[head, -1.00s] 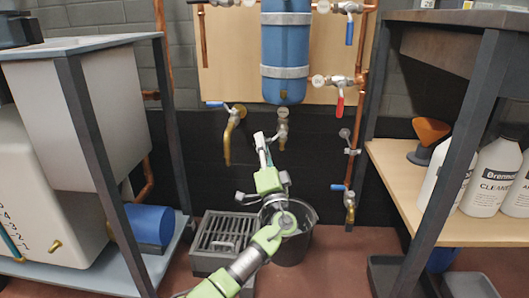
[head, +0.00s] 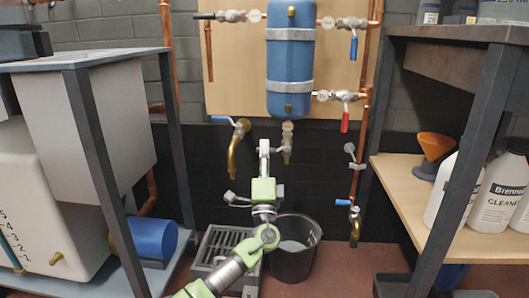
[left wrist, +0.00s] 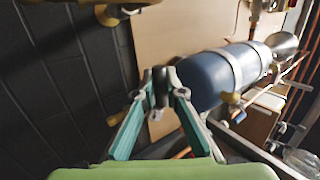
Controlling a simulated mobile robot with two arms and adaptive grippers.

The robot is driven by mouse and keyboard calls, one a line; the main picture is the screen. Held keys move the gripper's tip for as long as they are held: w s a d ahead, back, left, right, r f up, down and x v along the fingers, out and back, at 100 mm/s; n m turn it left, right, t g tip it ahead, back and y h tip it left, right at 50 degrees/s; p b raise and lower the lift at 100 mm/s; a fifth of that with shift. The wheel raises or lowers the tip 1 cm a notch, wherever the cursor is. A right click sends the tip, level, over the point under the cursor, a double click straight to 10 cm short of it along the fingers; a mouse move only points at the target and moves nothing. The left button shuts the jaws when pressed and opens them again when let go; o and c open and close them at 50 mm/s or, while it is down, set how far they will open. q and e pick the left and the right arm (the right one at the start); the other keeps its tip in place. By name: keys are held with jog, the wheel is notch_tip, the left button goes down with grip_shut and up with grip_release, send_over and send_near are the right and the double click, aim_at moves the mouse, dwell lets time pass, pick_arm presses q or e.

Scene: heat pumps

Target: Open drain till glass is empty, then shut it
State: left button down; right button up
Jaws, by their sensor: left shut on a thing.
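The blue vessel (head: 290,55) hangs upright on the wooden board, with a small brass-coloured spot near its lower end. The drain valve (head: 287,142) sits just under the vessel. My left gripper (head: 264,147) is beside the drain valve, just to its left in the head view. In the left wrist view my left gripper (left wrist: 160,92) has its fingertips closed on a small grey part at the vessel's bottom, which looks like the drain valve's handle. The fingers mostly hide it, and its angle is unclear. No liquid level or stream is discernible. My right gripper is not in view.
A black bucket (head: 295,265) with a pale surface inside stands below the drain. A brass tap with a blue lever (head: 238,145) is left of the drain. A red-lever valve (head: 345,118) is at right. Table frames stand on both sides.

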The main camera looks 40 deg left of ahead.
pick_arm(q)
jog(key=shift+r, duration=0.2)
jog(key=c, duration=2.1)
grip_release()
jog(key=shift+w, duration=0.1)
jog(key=shift+f, duration=0.15)
jog(key=v, duration=1.2)
